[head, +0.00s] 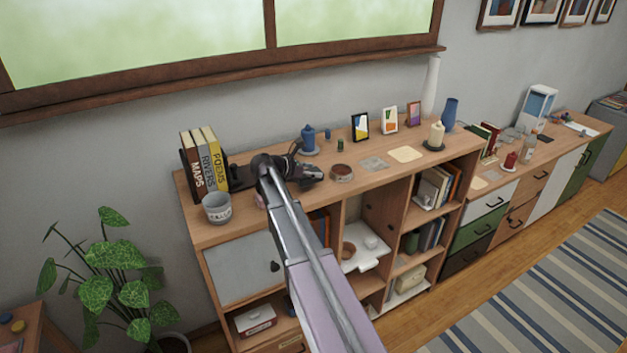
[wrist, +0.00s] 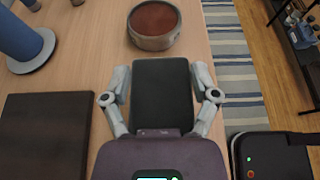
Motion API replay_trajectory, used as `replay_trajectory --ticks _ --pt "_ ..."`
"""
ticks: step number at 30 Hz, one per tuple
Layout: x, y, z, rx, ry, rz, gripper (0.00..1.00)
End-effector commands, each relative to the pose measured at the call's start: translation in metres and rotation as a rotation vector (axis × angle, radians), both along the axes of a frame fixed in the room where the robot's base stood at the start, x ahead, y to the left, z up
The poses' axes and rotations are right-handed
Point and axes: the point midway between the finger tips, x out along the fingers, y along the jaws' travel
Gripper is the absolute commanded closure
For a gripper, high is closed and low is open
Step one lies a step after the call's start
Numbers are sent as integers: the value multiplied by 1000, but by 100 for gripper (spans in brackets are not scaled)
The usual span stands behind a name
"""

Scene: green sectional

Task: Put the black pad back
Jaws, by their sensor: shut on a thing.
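My gripper (head: 312,173) is shut on the black pad, a flat dark rectangle. In the wrist view the pad (wrist: 162,92) lies between the two fingers of my gripper (wrist: 162,97), its long sides along them. In the head view my gripper is low over the wooden cabinet top (head: 375,178), just left of a round bowl with a red-brown inside (head: 342,173). The bowl (wrist: 154,25) is just beyond the pad's far end in the wrist view. I cannot tell whether the pad touches the top.
A blue cylinder on a saucer (head: 308,140) stands toward the wall. A dark flat piece (wrist: 45,135) lies left of my gripper. Books (head: 205,160) and a grey pot (head: 217,208) stand at the left end. Flat grey (head: 374,163) and cream (head: 406,153) squares lie right of the bowl.

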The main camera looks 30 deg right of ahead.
Motion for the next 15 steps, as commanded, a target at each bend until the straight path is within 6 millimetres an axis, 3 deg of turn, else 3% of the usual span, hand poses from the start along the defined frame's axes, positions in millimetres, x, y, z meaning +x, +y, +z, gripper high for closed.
replay_trajectory --ticks 6,15 --pt "-1 0 -24 0 0 0 65" --pt "-1 0 -31 0 0 0 65"
